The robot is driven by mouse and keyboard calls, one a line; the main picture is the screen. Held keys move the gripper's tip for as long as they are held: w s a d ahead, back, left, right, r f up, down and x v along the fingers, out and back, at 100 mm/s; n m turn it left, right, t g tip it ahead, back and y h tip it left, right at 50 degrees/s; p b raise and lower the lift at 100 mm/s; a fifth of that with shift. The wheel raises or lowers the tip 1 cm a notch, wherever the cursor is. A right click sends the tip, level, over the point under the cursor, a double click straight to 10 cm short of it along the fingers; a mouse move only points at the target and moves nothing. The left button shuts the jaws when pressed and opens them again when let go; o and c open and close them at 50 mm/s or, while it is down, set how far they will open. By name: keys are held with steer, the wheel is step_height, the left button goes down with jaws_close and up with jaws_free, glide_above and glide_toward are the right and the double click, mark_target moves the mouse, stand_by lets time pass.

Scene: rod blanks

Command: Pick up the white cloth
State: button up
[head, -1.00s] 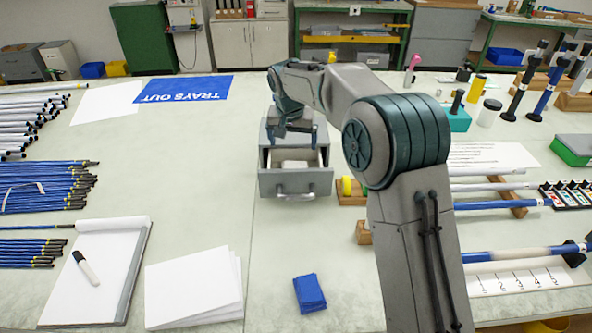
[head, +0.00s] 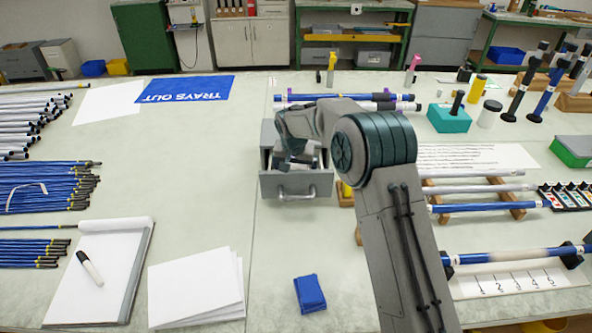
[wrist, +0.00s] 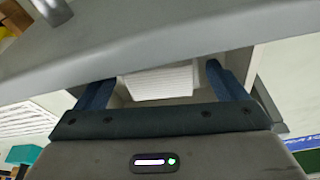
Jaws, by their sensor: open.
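The white cloth (wrist: 160,82) lies inside the open drawer (head: 296,187) of a small grey cabinet, and shows as a ribbed white block between my fingers in the wrist view. My gripper (wrist: 158,88) is open, with one dark blue finger on each side of the cloth. In the head view my gripper (head: 300,163) is over or inside the drawer, and my arm hides most of the cloth. I cannot tell whether the fingers touch the cloth.
The drawer's front wall (wrist: 130,45) crosses the wrist view close to my gripper. Wooden rod supports (head: 346,194) stand just right of the drawer. A folded blue cloth (head: 309,293) lies nearer to me.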

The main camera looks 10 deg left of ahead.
steer(key=c, duration=0.7)
steer(key=shift+r, duration=0.1)
steer(key=shift+r, duration=0.45)
steer(key=r, duration=0.1)
steer(key=r+b, duration=0.1)
steer(key=r, duration=0.1)
steer(key=shift+d+r, duration=0.25)
steer(key=shift+d, duration=0.15)
steer(key=d+r, duration=0.2)
steer(key=d, duration=0.1)
steer(key=s+d+r+b, duration=0.1)
steer(key=d+r, duration=0.1)
steer(key=d, duration=0.2)
steer(key=d+r, duration=0.2)
steer(key=d, duration=0.1)
steer(key=shift+s+d+r, duration=0.2)
steer(key=shift+s+d, duration=0.05)
steer(key=shift+d, duration=0.1)
steer(key=shift+c, duration=0.2)
steer(key=shift+o, duration=0.5)
steer(key=shift+r, duration=0.15)
